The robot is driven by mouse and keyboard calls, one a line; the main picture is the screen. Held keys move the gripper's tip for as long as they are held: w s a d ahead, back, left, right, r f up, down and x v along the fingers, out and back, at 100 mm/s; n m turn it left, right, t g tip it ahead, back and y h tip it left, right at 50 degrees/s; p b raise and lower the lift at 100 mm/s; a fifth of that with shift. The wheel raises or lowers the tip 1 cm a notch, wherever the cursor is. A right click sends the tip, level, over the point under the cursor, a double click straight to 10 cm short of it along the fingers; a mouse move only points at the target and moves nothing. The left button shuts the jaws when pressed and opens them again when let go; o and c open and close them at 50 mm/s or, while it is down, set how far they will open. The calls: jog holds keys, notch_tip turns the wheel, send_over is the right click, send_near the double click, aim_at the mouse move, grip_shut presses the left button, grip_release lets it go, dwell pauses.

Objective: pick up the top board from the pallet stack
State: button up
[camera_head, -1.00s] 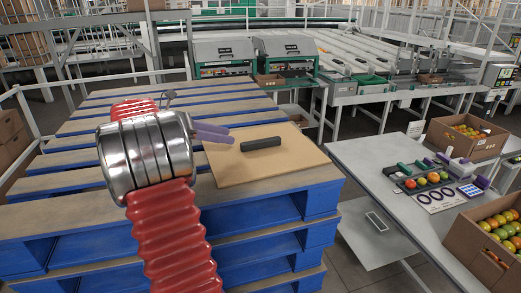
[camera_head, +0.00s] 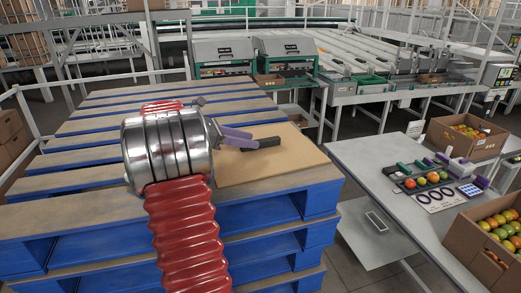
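The top board (camera_head: 290,165) is a flat tan sheet lying on the right end of the blue pallet stack (camera_head: 262,207). A black bar-shaped handle (camera_head: 269,143) sits on its upper face. My gripper (camera_head: 254,141) has two purple fingers with a small gap between them. They point right, and their tips overlap the left end of the handle in the picture. I cannot tell whether they touch it.
A grading line (camera_head: 345,75) runs behind. Bare pallet slats lie to the left.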

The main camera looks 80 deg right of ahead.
aim_at(261, 140)
jog(key=shift+s, duration=0.1)
jog(key=shift+x, duration=2.55)
jog(key=shift+r, duration=0.1)
jog(key=shift+c, duration=0.5)
grip_shut()
